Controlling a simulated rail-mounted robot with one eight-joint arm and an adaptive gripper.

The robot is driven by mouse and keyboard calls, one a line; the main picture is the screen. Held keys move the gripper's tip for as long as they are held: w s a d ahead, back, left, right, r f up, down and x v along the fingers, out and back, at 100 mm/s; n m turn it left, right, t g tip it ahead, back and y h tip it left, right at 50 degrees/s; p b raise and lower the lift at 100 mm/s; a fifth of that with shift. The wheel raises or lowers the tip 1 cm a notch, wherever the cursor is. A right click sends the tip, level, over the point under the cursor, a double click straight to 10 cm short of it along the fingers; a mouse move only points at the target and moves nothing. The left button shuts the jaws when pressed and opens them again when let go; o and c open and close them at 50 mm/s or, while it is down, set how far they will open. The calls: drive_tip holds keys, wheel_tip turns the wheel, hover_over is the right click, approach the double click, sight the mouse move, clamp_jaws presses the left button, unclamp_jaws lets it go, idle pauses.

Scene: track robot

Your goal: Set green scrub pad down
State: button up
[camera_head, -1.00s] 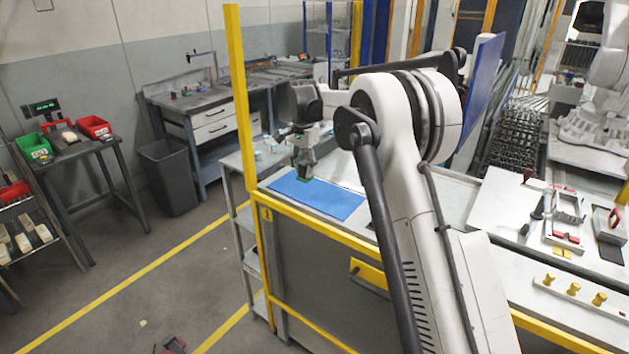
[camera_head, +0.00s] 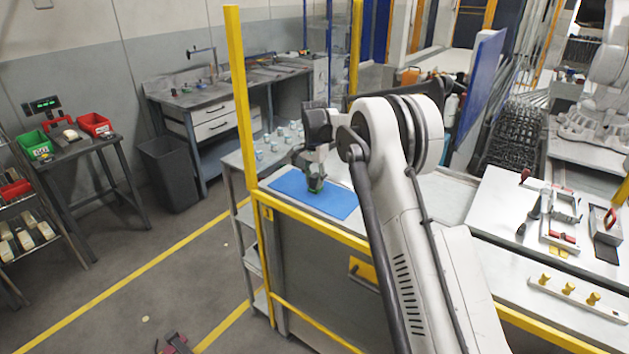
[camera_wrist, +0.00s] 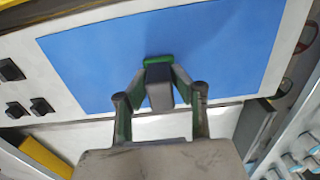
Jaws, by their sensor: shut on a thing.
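My gripper (camera_head: 316,186) points down over the blue mat (camera_head: 342,206) on the workbench. It is shut on the green scrub pad (camera_head: 315,190), which shows as a small green patch at the fingertips. In the wrist view my gripper (camera_wrist: 159,75) holds the green scrub pad (camera_wrist: 160,60) against the backdrop of the blue mat (camera_wrist: 215,45). Most of the pad is hidden by the fingers. I cannot tell whether the pad touches the mat.
A yellow rail (camera_head: 310,216) runs along the bench's front edge, with a yellow post (camera_head: 240,110) at its left corner. Several small pale containers (camera_head: 273,146) stand on a shelf behind the mat. Several black blocks (camera_wrist: 14,109) sit beside the mat. The mat around my gripper is clear.

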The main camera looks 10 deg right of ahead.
drive_tip(key=shift+f, duration=0.15)
drive_tip(key=o, duration=1)
drive_tip(key=shift+o, duration=0.2)
